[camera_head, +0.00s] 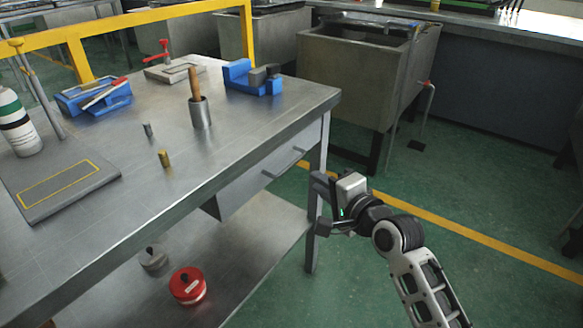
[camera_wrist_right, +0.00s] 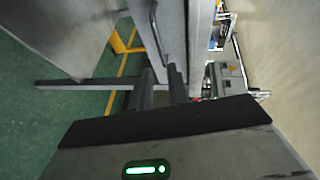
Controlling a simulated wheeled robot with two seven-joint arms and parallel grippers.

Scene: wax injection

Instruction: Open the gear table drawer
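The gear table (camera_head: 150,195) is a steel table on the left of the head view. Its drawer (camera_head: 262,178) sits under the top on the right side and looks shut. The drawer's metal handle (camera_head: 269,174) sticks out from its front. My right gripper (camera_head: 319,205) is beyond the far end of the handle, near the table's corner leg, apart from the handle and empty. Its fingers are spread. In the right wrist view the fingers (camera_wrist_right: 162,90) show dark, with the handle (camera_wrist_right: 156,35) ahead of them. My left gripper is not in view.
The tabletop holds a bottle (camera_head: 18,125), a cup with a wooden handle (camera_head: 200,112) and blue fixtures (camera_head: 250,77). A red round container (camera_head: 187,286) stands on the lower shelf. A grey sink (camera_head: 352,75) stands behind. The green floor (camera_head: 500,200) right of the table is clear.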

